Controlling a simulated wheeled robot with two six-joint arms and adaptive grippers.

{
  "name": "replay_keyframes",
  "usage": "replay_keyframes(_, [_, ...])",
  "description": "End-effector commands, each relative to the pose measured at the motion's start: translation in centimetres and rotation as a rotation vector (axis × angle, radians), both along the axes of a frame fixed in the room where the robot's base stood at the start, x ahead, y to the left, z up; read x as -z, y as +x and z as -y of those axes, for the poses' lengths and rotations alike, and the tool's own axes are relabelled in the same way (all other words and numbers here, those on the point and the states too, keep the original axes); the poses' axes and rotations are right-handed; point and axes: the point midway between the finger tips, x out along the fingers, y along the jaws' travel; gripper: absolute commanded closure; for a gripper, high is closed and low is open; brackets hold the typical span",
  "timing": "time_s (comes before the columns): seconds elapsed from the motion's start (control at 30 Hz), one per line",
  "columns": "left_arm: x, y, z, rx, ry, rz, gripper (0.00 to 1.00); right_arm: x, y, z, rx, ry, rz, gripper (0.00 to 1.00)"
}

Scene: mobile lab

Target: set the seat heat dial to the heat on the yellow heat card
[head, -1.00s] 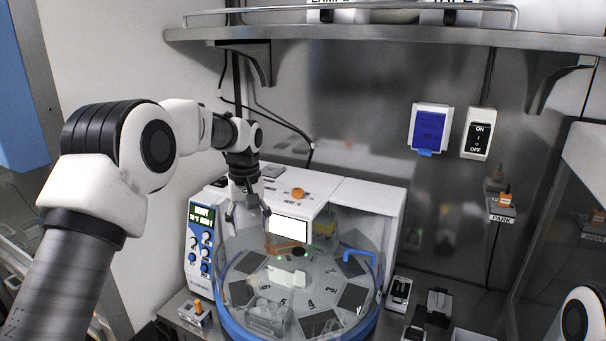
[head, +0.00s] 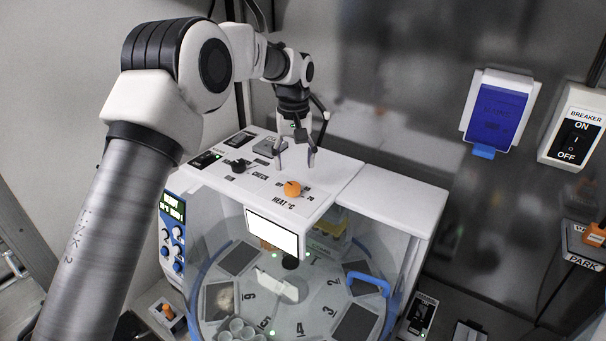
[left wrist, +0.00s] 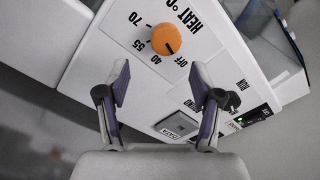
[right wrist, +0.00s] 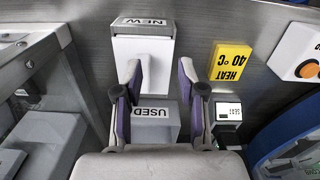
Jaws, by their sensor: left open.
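The orange heat dial (head: 292,188) sits on the white top of the machine, beside the "HEAT °C" print. In the left wrist view the dial (left wrist: 167,39) has marks OFF, 40, 55 and 70 around it, and its dark pointer line appears to face OFF. My left gripper (head: 296,165) is open and empty just behind the dial, fingers pointing down. In the left wrist view the dial lies beyond the fingertips, not between them. The yellow heat card (right wrist: 231,62) reads "HEAT 40°C" in the right wrist view. My right gripper (right wrist: 160,80) is open and empty.
A black knob (head: 238,166) and a grey plate (head: 269,148) are also on the machine top. A lit white panel (head: 272,232) hangs at its front. The right wrist view shows a box marked USED (right wrist: 155,122) and a small SEAT device (right wrist: 228,112).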

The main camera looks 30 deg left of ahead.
Motion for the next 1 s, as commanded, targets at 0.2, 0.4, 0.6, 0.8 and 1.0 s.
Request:
replay_keyframes(0.2, [4.0, -0.1, 0.0, 0.000, -0.001, -0.004, 0.34, 0.0, -0.1, 0.0, 0.000, 0.000, -0.002, 0.60])
replay_keyframes(0.4, [6.8, -0.1, 0.0, 0.000, 0.000, -0.002, 0.34, 0.0, 0.0, 0.0, 0.000, 0.000, -0.001, 0.60])
replay_keyframes(0.6, [7.2, -0.1, 0.0, 0.000, 0.000, 0.000, 0.34, 0.0, 0.0, 0.0, 0.000, 0.000, -0.001, 0.60])
replay_keyframes(0.8, [7.2, -0.1, 0.0, 0.000, 0.000, 0.000, 0.80, 0.0, 0.0, 0.0, 0.000, 0.000, -0.001, 0.60])
replay_keyframes(1.0, [7.2, -0.1, 0.0, 0.000, 0.000, -0.002, 0.94, 0.0, 0.0, 0.0, 0.000, 0.000, -0.001, 0.60])
